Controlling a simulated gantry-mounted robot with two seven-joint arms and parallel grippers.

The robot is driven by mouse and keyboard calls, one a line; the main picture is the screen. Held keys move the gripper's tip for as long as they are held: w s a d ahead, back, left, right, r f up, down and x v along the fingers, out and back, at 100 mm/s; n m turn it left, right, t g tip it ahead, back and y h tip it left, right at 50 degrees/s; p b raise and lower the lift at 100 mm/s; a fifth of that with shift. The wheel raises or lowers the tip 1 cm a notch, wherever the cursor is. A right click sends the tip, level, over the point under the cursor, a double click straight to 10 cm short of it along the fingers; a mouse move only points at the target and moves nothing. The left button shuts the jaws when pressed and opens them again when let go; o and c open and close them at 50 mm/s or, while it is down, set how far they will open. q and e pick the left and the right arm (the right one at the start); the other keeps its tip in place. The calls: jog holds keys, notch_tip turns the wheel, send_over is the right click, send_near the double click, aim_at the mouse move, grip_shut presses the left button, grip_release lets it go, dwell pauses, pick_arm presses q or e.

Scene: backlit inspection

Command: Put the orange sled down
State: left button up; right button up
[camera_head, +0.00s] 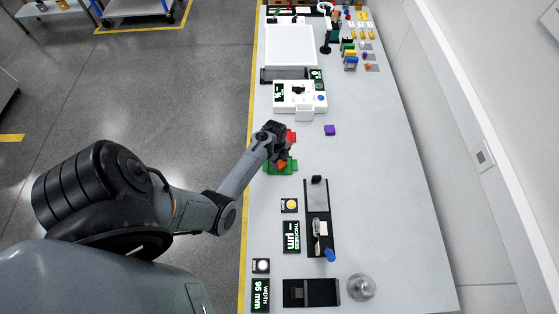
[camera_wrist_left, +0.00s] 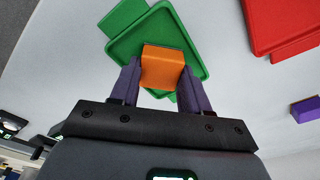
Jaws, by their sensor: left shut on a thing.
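My left gripper (camera_wrist_left: 160,88) is shut on the orange sled (camera_wrist_left: 162,68), which sits between its two purple fingers in the left wrist view. Behind the sled in that view is a green tray (camera_wrist_left: 124,44); I cannot tell whether the sled touches it. In the head view the left gripper (camera_head: 279,154) is over the green tray (camera_head: 292,167) near the table's left edge. Only a bit of the orange sled (camera_head: 282,164) shows there, partly hidden by the gripper. My right gripper is not in view.
A red tray (camera_wrist_left: 282,24) lies beside the green one. A purple block (camera_head: 330,130) stands to the right on the table. A white device (camera_head: 300,97) is farther back, and dark gauges with displays (camera_head: 291,237) are nearer. The table's right side is mostly clear.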

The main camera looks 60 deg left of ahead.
pick_arm(q)
jog(key=shift+f, duration=0.15)
jog(key=o, duration=1.1)
jog(key=shift+c, duration=0.2)
